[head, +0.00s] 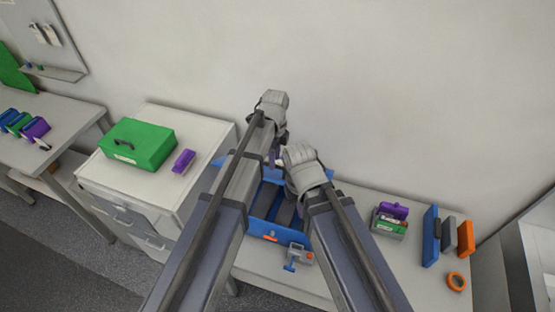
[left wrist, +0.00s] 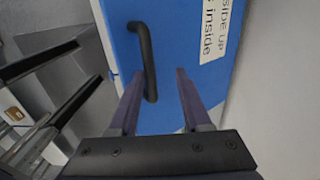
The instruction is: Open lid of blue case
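The blue case (head: 262,208) stands on the right-hand table with its lid raised and dark contents showing inside. Edges of the blue lid (head: 216,163) show on both sides of my arms at the back of the case. In the left wrist view the blue lid (left wrist: 185,40) fills the middle, with a black handle (left wrist: 148,50) and a white printed label. My left gripper (left wrist: 159,72) is open, its fingers apart in front of the lid near the handle. It shows small in the head view (head: 274,158). My right arm reaches over the case; its fingers are hidden.
A grey device (head: 299,254) with a blue clip stands at the case's front. To the right are a small box (head: 389,220), upright blue and orange panels (head: 431,236) and an orange tape roll (head: 456,282). A green case (head: 137,143) sits on the left cabinet. The wall is close behind.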

